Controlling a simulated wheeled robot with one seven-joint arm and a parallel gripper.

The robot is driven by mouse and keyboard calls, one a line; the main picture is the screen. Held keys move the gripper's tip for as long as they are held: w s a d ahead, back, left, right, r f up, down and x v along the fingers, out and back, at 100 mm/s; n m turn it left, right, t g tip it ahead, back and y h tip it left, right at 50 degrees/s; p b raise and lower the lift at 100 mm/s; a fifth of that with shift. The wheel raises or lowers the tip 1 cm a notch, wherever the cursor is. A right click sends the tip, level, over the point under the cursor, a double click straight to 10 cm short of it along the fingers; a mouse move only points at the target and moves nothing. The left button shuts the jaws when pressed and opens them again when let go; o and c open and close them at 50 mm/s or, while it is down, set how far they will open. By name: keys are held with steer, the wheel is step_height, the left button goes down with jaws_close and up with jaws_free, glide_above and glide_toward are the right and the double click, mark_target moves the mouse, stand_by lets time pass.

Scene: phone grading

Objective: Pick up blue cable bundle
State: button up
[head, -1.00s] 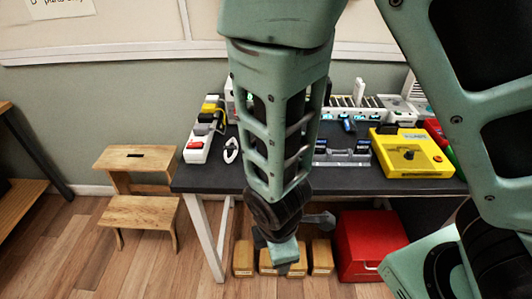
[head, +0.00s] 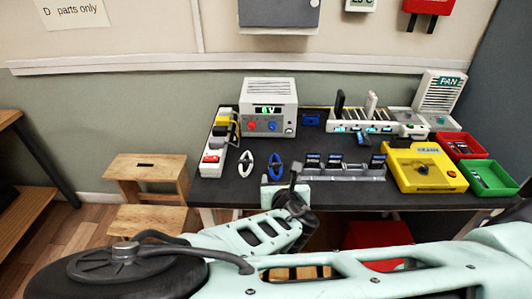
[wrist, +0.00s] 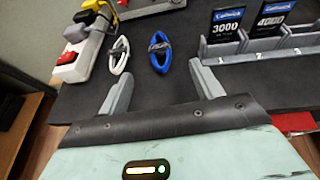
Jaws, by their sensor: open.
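The blue cable bundle (head: 276,166) lies on the dark tabletop between a white cable bundle and a holder of dark cards. It also shows in the wrist view (wrist: 160,52), an oval loop with a dark tie across its middle. My gripper (head: 284,188) is at the table's front edge, just in front of the blue bundle. In the wrist view its two fingers (wrist: 160,82) stand apart with nothing between them. The blue bundle lies beyond the fingertips, roughly in line with the gap.
The white cable bundle (head: 246,165) lies left of the blue one, beside a power strip (head: 213,160). The card holder (head: 345,174) stands close on the right. A power supply (head: 268,108) is behind. A yellow device (head: 425,168) and red and green bins (head: 493,178) are farther right.

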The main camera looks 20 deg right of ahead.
mark_target(276, 167)
steer(key=p+x, duration=0.1)
steer(key=x, duration=0.6)
steer(key=shift+f+p+x, duration=0.2)
steer(key=shift+p+x, duration=0.3)
steer(key=shift+x, duration=0.95)
steer(key=shift+f+p+x, duration=0.15)
steer(key=shift+p+x, duration=0.3)
steer(key=shift+x, duration=1)
steer(key=shift+s+a, duration=0.1)
steer(key=c, duration=1.1)
